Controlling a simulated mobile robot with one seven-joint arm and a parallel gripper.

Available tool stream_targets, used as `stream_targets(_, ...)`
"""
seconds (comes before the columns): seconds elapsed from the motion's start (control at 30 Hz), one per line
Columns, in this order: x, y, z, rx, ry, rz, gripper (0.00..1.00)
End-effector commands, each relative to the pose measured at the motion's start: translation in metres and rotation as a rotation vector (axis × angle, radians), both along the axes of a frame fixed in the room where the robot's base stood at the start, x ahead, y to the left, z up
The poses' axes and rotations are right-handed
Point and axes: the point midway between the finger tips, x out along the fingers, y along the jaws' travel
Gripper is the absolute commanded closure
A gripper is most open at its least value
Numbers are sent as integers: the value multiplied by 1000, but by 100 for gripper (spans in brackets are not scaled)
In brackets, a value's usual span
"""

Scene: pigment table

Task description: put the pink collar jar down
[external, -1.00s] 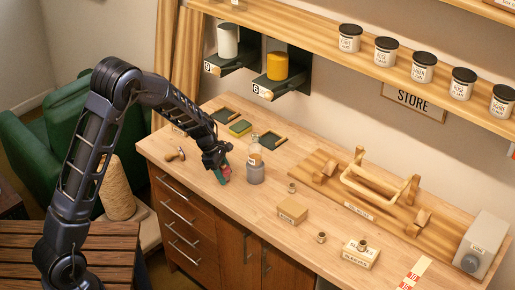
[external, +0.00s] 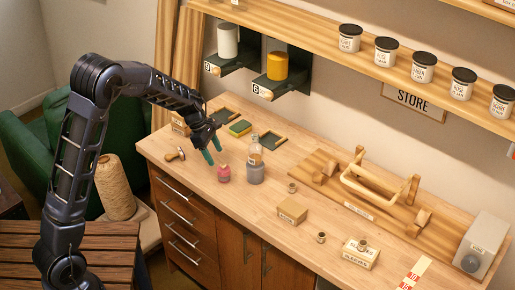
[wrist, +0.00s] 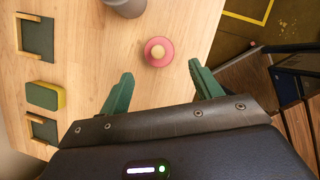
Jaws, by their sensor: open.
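The pink collar jar (external: 224,174) stands upright on the wooden worktop, to the left of a grey bottle (external: 255,168). In the wrist view the jar (wrist: 158,52) shows from above with a pink ring and a paler top. It lies beyond my green fingertips. My gripper (external: 214,148) is open and empty, above and to the left of the jar. In the wrist view the gripper (wrist: 160,78) has its two fingers wide apart, with a gap between them and the jar.
A green-yellow sponge (external: 240,128) and small dark trays (external: 222,116) lie behind the gripper. A small wooden-handled tool (external: 176,155) lies at the left. The worktop's front edge is close to the jar.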

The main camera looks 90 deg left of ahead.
Motion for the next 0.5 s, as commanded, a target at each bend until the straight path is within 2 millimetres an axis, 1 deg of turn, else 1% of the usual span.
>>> stream_targets(0.03,-2,1,8,2,-2,0,36)
stream_targets(0.2,-8,3,22,1,0,-1,36)
stream_targets(0.33,-10,4,26,0,0,0,36)
stream_targets(0.5,-10,3,27,1,0,-3,36)
